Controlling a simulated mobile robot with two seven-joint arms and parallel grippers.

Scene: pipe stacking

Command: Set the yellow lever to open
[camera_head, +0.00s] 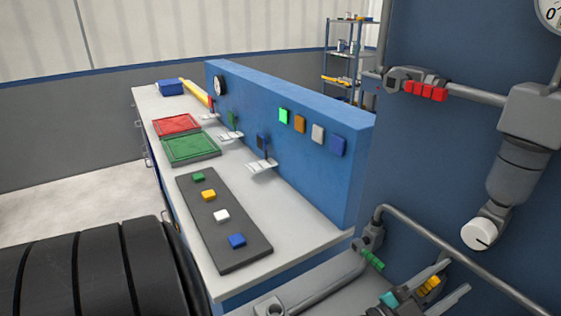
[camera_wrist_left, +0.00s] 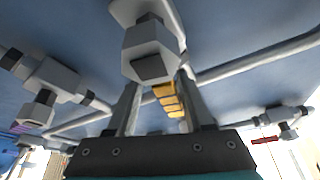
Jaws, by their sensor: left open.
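The yellow lever (camera_head: 429,286) shows low on the right in the head view, by the pipes on the blue wall. My left gripper (camera_head: 456,276) is open, with one finger on each side of the lever in that view. In the left wrist view the yellow segmented lever (camera_wrist_left: 168,98) lies between the two spread fingers, below a grey hexagonal valve body (camera_wrist_left: 151,50). I cannot tell whether either finger touches the lever. Its mount is partly hidden in the head view. My right gripper is not in view.
A red lever (camera_head: 424,90) sits on the upper pipe, and a green lever (camera_head: 373,259) is left of my gripper. A white round knob (camera_head: 478,234) and a grey pipe (camera_head: 450,254) are close by. A workbench (camera_head: 290,218) with trays and coloured blocks stands left.

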